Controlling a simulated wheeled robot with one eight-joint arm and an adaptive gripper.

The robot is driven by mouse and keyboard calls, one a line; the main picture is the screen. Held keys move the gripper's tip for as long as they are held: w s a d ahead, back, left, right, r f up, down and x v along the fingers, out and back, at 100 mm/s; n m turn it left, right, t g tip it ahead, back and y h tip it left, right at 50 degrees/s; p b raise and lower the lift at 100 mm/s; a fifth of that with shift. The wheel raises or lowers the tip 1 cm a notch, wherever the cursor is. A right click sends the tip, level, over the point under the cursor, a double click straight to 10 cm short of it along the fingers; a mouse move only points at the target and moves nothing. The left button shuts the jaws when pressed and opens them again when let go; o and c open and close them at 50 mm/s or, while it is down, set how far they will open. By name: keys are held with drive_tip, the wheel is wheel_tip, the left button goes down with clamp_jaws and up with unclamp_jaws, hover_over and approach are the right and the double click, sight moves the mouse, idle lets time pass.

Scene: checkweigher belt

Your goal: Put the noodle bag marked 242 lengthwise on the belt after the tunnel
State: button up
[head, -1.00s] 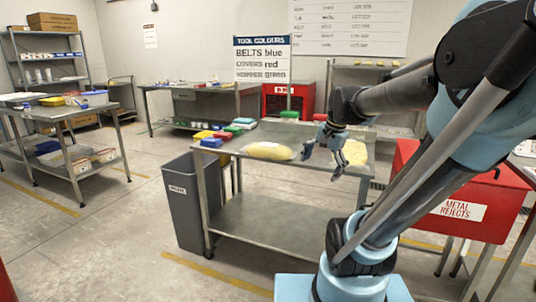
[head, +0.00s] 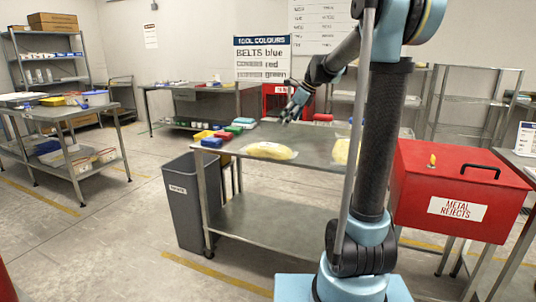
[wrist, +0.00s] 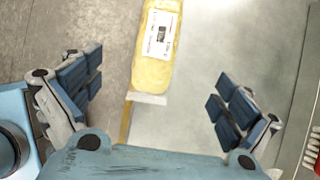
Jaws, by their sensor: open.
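Two yellow noodle bags lie on the steel table in the head view: one in front (head: 269,151), the other (head: 342,151) partly hidden behind my arm. My gripper (head: 292,108) is above the back of the table, behind the front bag and apart from both. In the wrist view a noodle bag (wrist: 155,62) with a white label lies beyond the open, empty fingers of my gripper (wrist: 158,98). The label print is too small to read, so I cannot tell which bag is marked 242. I cannot make out a belt or tunnel.
The steel table (head: 245,172) also holds several coloured items at its left end. A grey bin (head: 183,215) stands at its left. A red metal rejects box (head: 455,190) is at the right. A tool colours sign (head: 262,58) rises behind. The floor at front left is open.

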sight(272, 144)
drive_tip(key=x, duration=1.7)
drive_tip(key=shift+a, duration=0.15)
drive_tip(key=c, duration=1.6)
